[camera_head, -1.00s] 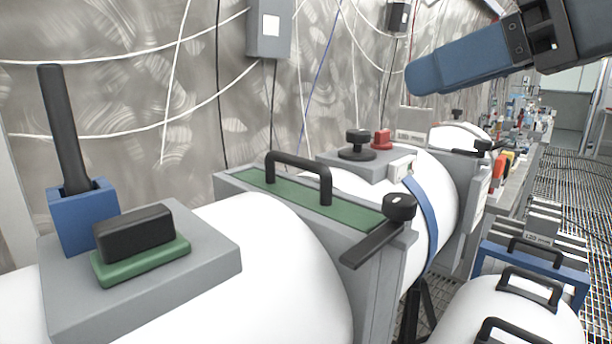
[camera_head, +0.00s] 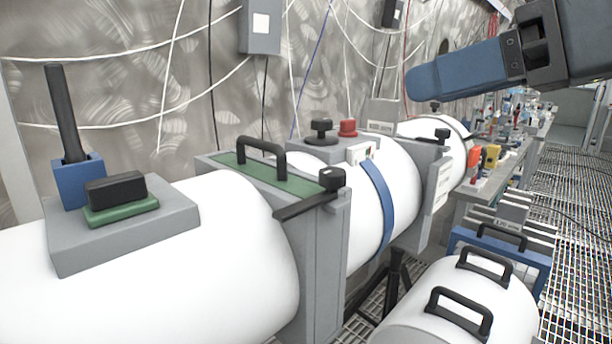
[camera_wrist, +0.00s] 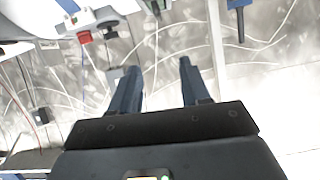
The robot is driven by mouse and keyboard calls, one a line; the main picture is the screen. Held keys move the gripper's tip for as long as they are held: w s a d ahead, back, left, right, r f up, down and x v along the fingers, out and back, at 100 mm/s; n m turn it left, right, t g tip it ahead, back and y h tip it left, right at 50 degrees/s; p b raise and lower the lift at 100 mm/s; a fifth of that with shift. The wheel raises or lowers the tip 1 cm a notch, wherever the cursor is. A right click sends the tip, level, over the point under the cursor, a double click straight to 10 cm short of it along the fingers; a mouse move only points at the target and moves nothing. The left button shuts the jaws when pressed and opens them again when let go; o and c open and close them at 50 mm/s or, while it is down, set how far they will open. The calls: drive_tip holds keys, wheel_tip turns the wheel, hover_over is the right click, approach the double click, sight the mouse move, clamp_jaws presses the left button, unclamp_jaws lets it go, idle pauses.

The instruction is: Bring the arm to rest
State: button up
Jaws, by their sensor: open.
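My gripper (camera_head: 418,84) is at the upper right of the head view, seen from the side. Its blue fingers point left, in the air above the white pipe line. In the wrist view my gripper (camera_wrist: 158,68) shows two separate blue fingers with a clear gap and nothing held between them. Its fingers are apart from the wall and the fittings, which appear upside down there.
A white pipe (camera_head: 150,285) carries a black handle (camera_head: 262,148) on a green plate, a blue holder (camera_head: 79,182) with a black rod, and a red knob (camera_head: 348,127). A wall box (camera_head: 260,26) hangs behind. Grated floor (camera_head: 575,215) is open at right.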

wheel_tip(320, 180, down, 15)
drive_tip(key=w+m+t, duration=0.3)
drive_tip(key=m+t, duration=0.1)
drive_tip(key=m, duration=0.3)
drive_tip(key=s+d+f+m+t+h+p, duration=0.1)
drive_tip(key=s+d+f+m+h, duration=0.2)
drive_tip(key=f, duration=0.4)
drive_tip(key=s+d+f+m+t+h, duration=0.1)
drive_tip(key=s+f+m+h, duration=0.15)
drive_tip(key=s+f, duration=0.35)
drive_tip(key=s+d+f+h, duration=0.3)
drive_tip(key=s+f+h, duration=0.1)
drive_tip(key=s+f, duration=0.6)
drive_tip(key=s+d+r+n+g, duration=0.1)
drive_tip(key=s+n, duration=0.3)
drive_tip(key=s, duration=1.3)
drive_tip(key=shift+d+r+h+p, duration=0.3)
drive_tip(key=shift+d+h+p, duration=0.05)
drive_tip(key=shift+d, duration=0.2)
